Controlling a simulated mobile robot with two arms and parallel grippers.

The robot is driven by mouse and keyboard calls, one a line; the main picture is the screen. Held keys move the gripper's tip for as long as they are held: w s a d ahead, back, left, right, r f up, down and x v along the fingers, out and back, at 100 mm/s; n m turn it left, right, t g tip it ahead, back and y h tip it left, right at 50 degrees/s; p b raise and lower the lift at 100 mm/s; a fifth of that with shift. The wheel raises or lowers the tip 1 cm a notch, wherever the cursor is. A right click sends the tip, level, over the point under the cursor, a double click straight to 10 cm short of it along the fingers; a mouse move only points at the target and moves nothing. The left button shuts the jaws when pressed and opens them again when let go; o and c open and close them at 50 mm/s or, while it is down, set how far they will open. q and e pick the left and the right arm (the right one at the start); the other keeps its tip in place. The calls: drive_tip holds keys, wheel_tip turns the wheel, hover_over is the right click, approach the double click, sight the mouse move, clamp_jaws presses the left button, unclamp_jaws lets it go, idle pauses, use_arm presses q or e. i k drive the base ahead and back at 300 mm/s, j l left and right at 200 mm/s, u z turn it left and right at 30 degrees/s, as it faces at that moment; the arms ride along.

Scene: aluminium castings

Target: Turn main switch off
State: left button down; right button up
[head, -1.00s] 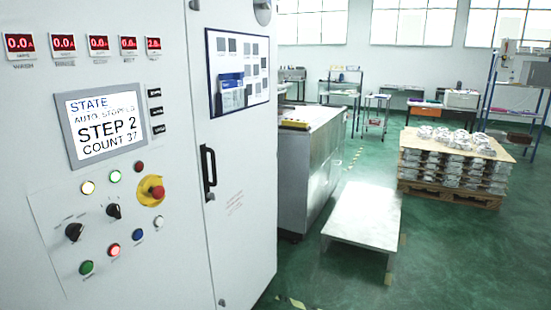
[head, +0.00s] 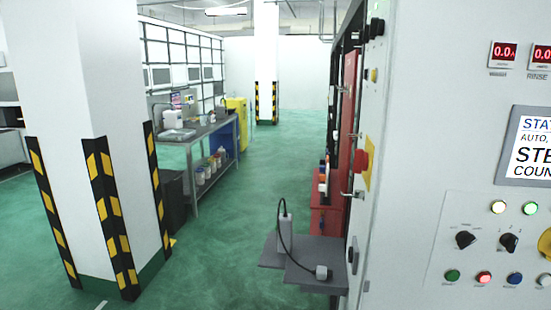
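On the narrow side face of the white control cabinet (head: 412,130), a red switch knob on a yellow plate (head: 363,163) shows edge-on. It looks like the main switch; its turned position cannot be told from this angle. The cabinet's front panel is at the right with black selector knobs, such as one at the left (head: 465,240), lit buttons and a partly cut-off display (head: 530,150). Neither of my grippers is in view.
A grey shelf (head: 310,262) with a corded device juts out beside the cabinet, below the red switch. A white pillar (head: 90,120) with black-yellow guards stands at left. A workbench (head: 200,132) is behind it. Green floor between pillar and cabinet is open.

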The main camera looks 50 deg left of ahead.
sight(360, 157)
drive_tip(key=u, duration=1.15)
drive_tip(key=i+j+z, duration=0.1)
drive_tip(key=i+j, duration=0.2)
drive_tip(key=i, duration=0.2)
drive_tip(key=i+j+z, duration=0.15)
drive_tip(key=j, duration=0.2)
drive_tip(key=i+j+z, duration=0.1)
drive_tip(key=j, duration=0.3)
drive_tip(key=i+j+z, duration=0.15)
drive_tip(key=j, duration=0.25)
drive_tip(key=i+j+z, duration=0.15)
drive_tip(key=j, duration=0.3)
drive_tip(key=i+j+z, duration=0.1)
drive_tip(key=j, duration=0.3)
drive_tip(key=i, duration=0.1)
